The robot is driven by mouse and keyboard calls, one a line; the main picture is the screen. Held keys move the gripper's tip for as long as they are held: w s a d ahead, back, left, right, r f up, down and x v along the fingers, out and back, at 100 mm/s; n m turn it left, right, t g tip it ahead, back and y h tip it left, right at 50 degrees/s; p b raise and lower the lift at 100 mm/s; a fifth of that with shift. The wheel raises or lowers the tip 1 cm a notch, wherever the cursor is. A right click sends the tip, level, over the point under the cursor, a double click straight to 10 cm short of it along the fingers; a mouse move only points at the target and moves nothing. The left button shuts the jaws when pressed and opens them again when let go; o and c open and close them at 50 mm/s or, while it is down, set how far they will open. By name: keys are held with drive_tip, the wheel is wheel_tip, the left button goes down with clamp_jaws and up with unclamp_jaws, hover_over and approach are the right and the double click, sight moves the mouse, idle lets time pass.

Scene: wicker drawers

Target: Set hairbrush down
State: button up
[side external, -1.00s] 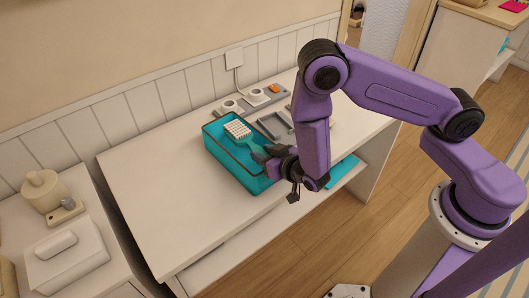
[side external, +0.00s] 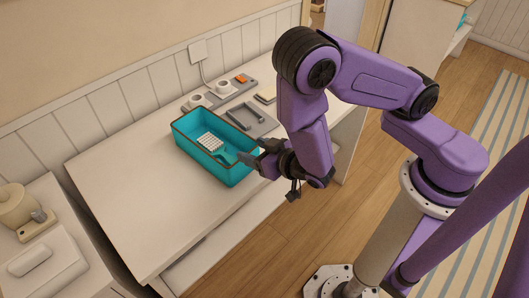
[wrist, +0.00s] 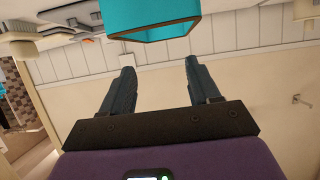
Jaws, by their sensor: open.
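The hairbrush (side external: 210,142) has a pale bristle head and a teal handle. It lies inside the teal bin (side external: 180,141), bristles up, its handle toward the bin's right end. My gripper (side external: 243,157) is at the bin's right end, with its fingertips near the rim; I cannot tell whether they touch it. In the wrist view my gripper (wrist: 160,64) is open, with nothing between its two dark fingers. The bin (wrist: 155,32) shows beyond the fingertips there, and the hairbrush is not visible in that view.
The bin stands on a white desk (side external: 130,200) with clear surface to its left. A grey tray (side external: 246,114) and small items, including an orange one (side external: 241,78), lie behind it. A white cabinet (side external: 50,265) stands at the lower left.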

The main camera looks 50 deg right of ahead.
drive_tip(key=s+a+r+n+g+y, duration=0.2)
drive_tip(key=s+a+r+n+g, duration=0.1)
drive_tip(key=s+g, duration=0.4)
drive_tip(key=s+a+r+n+g+y, duration=0.2)
drive_tip(key=s+r+g, duration=0.15)
drive_tip(key=s, duration=0.55)
drive_tip(key=s+d+r+n+g+h, duration=0.1)
drive_tip(key=d+r+n, duration=0.3)
drive_tip(key=d, duration=0.4)
drive_tip(key=s+d+r+n+g+h, duration=0.2)
drive_tip(key=s+d+r+n, duration=0.1)
drive_tip(key=d, duration=0.4)
wheel_tip(320, 180, up, 2)
drive_tip(key=shift+s+d+r+n+h, duration=0.2)
drive_tip(key=shift+s+d+n+h, duration=0.15)
drive_tip(key=shift+s, duration=0.3)
